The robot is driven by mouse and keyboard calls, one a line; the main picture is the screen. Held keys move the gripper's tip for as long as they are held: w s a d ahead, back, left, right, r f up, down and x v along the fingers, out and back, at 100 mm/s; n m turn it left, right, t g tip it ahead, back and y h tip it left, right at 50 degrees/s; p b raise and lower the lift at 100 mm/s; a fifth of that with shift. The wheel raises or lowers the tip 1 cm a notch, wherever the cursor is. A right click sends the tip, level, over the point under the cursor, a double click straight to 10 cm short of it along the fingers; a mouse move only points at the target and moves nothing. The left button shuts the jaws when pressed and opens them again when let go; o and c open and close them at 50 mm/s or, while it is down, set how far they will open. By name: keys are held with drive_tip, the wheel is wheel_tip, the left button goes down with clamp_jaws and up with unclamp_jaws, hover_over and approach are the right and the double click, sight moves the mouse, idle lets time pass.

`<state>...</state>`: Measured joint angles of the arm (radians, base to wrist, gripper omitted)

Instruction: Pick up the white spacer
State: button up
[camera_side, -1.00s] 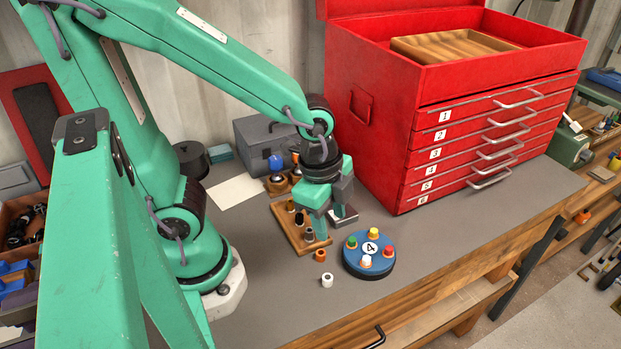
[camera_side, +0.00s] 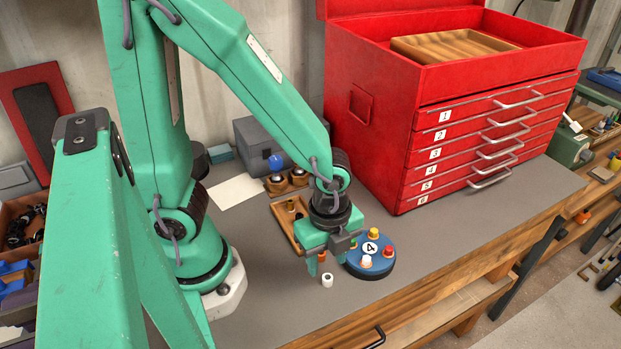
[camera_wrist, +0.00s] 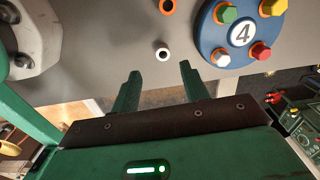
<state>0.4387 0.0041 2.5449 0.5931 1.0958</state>
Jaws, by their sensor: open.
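The white spacer (camera_side: 327,280), a small upright ring with a dark hole, stands on the grey bench in front of the blue round fixture. In the wrist view the white spacer (camera_wrist: 162,54) lies beyond my fingertips, roughly between their lines. My gripper (camera_side: 327,260) is above and just behind the spacer in the side view, apart from it. In the wrist view my gripper (camera_wrist: 160,70) has its two green fingers spread with nothing between them.
The blue round fixture (camera_wrist: 214,56) with coloured caps and a "4" is close beside the spacer. An orange ring (camera_wrist: 167,6) stands near it. A wooden tray (camera_side: 285,222) lies behind my gripper. The red tool chest (camera_side: 380,150) stands at the back right. The front bench is clear.

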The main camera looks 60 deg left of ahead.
sight(329, 285)
drive_tip(key=shift+f, duration=0.35)
drive_tip(key=shift+w+f, duration=0.15)
drive_tip(key=shift+f, duration=1.15)
drive_tip(key=shift+w+f, duration=0.15)
drive_tip(key=shift+f, duration=1.15)
clamp_jaws()
